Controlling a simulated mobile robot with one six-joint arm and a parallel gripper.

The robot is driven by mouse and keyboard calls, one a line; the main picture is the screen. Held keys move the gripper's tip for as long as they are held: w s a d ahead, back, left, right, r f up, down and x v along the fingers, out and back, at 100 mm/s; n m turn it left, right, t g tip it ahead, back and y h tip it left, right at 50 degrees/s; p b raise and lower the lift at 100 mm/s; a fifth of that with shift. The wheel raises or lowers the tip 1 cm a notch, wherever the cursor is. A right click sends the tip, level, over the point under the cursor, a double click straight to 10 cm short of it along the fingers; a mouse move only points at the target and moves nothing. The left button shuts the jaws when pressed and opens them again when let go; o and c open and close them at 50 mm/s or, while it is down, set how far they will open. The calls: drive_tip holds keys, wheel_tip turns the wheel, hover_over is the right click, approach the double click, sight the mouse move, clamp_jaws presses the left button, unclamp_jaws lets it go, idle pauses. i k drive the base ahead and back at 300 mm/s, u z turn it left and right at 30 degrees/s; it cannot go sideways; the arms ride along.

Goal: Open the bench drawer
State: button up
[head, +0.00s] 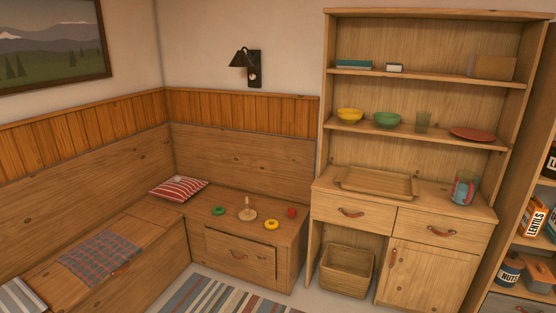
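The corner bench (286,232) is wooden and L-shaped, against the two walls at the left and middle. The bench drawer (240,255) is in the front of its right-hand part, with a small brown leather pull (239,255) on its face. My gripper is not in view.
A striped rug (222,297) lies on the floor before the drawer. A basket (346,270) stands under the hutch (364,229) to the right. On the bench are a red striped cushion (179,188), a peg stand (247,210), a green ring (218,211) and a yellow ring (271,225).

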sight(256, 258)
drive_tip(key=u, duration=0.5)
drive_tip(key=i, duration=0.55)
drive_tip(key=u, duration=0.95)
drive_tip(key=i, duration=0.95)
drive_tip(key=u, duration=0.45)
